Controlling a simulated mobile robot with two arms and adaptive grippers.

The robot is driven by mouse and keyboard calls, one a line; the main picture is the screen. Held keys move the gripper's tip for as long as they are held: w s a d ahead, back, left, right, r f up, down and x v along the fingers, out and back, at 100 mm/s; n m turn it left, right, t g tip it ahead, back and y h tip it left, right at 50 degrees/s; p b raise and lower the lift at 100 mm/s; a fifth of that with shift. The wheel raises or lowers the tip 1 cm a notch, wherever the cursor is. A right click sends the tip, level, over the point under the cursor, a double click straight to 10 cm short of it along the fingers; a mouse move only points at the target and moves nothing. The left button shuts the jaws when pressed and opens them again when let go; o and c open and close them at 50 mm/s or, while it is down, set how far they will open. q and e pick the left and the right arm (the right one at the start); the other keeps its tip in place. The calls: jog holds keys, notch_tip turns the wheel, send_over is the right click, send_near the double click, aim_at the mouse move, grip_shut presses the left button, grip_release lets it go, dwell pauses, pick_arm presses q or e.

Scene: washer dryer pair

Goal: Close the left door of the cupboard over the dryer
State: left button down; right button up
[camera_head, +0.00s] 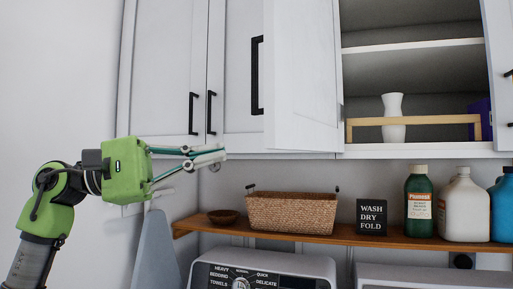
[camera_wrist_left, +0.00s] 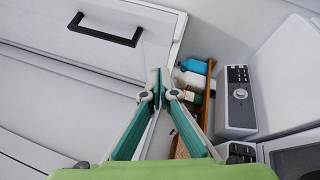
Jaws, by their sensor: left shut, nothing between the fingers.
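The cupboard (camera_head: 413,151) on the right is open, its shelves showing. Its left door (camera_head: 303,80) is swung out, with its inner face toward the head camera. A black bar handle (camera_head: 257,75) shows past that door's free edge. My left gripper (camera_head: 222,155) is shut and empty, low and left of the open door, apart from its handle in the picture. In the left wrist view, a white door panel (camera_wrist_left: 85,50) with a black handle (camera_wrist_left: 105,29) lies up and left of the closed fingertips (camera_wrist_left: 160,90). Contact with the door cannot be told. My right gripper is not in view.
Closed cupboard doors (camera_head: 166,65) stand left of the open door. A wooden shelf (camera_head: 345,235) below holds a wicker basket (camera_head: 292,213), a sign (camera_head: 372,217) and bottles (camera_head: 419,203). A white vase (camera_head: 393,118) stands inside the cupboard. An appliance (camera_head: 265,270) stands beneath.

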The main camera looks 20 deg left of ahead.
pick_arm(q)
jog(key=s+a+r+m+y, duration=0.1)
jog(key=s+a+m+y, duration=0.15)
jog(key=a, duration=0.25)
jog(key=s+d+p+x, duration=0.1)
jog(key=p+x, duration=0.3)
jog(key=x, duration=0.9)
jog(key=shift+s+t+y+p, duration=0.3)
jog(key=shift+s+t+y, duration=0.1)
jog(key=shift+s, duration=0.15)
jog(key=shift+w+f, duration=0.1)
jog(key=shift+n, duration=0.25)
